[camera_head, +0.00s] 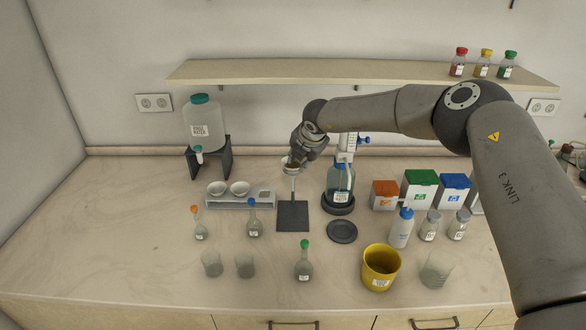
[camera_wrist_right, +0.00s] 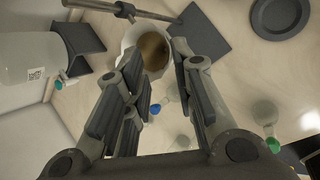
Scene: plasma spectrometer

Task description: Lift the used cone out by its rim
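The used cone (camera_wrist_right: 154,52), brown inside, sits in a pale funnel (camera_wrist_right: 129,38) in the right wrist view. In the head view the funnel (camera_head: 291,171) is held up on a stand with a dark square base (camera_head: 293,216). My right gripper (camera_head: 296,156) is at the funnel's top and partly covers it. In the wrist view the right gripper (camera_wrist_right: 163,70) is open, its two fingers apart, with the cone just beyond and between the tips. I cannot tell whether a finger touches the rim. My left gripper is not in view.
A dispenser bottle (camera_head: 341,180) stands close right of the stand. A grey rack (camera_head: 240,203) with white bowls is at left. Flasks and beakers stand in front, with a yellow bin (camera_head: 380,268) at front right. A shelf (camera_head: 360,72) runs above.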

